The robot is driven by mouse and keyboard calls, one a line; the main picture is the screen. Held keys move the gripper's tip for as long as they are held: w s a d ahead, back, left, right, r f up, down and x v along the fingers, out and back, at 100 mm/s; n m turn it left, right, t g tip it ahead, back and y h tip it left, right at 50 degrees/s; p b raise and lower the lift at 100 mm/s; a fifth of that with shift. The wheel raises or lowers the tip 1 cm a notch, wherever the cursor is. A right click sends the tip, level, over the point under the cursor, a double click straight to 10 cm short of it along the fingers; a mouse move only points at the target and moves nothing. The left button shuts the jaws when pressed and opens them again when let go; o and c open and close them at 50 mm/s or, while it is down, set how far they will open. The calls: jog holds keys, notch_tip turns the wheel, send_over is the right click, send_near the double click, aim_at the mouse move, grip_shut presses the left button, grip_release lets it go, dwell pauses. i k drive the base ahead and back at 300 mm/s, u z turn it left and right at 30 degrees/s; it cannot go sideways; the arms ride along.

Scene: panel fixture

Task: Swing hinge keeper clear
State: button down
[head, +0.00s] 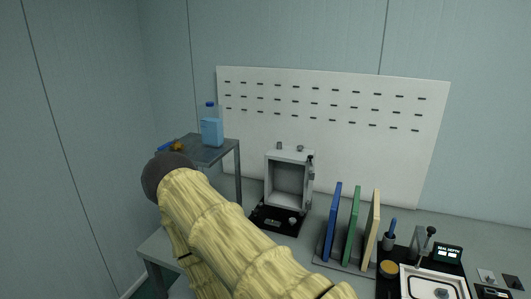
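A grey box-shaped fixture (289,185) with an open front stands on a black base (270,222) on the bench. A small dark part (310,161) sits at its upper right edge; it may be the hinge keeper, but it is too small to tell. Two small knobs show on top of the box. My arm in its yellow ribbed cover fills the lower middle and hides part of the bench. My gripper does not show, so its hold and its distance from the fixture cannot be seen.
A blue bottle (211,128) stands on a raised grey shelf (228,149) left of the fixture. Blue, green and cream upright panels (351,226) stand to its right. Further right are a white tray (408,285) and a small display (448,253). A white slotted board (330,110) stands behind.

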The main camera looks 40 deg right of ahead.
aim_at(310, 157)
jog(key=u, duration=0.1)
jog(key=k, duration=1.05)
jog(key=z, duration=1.15)
jog(key=i, duration=0.5)
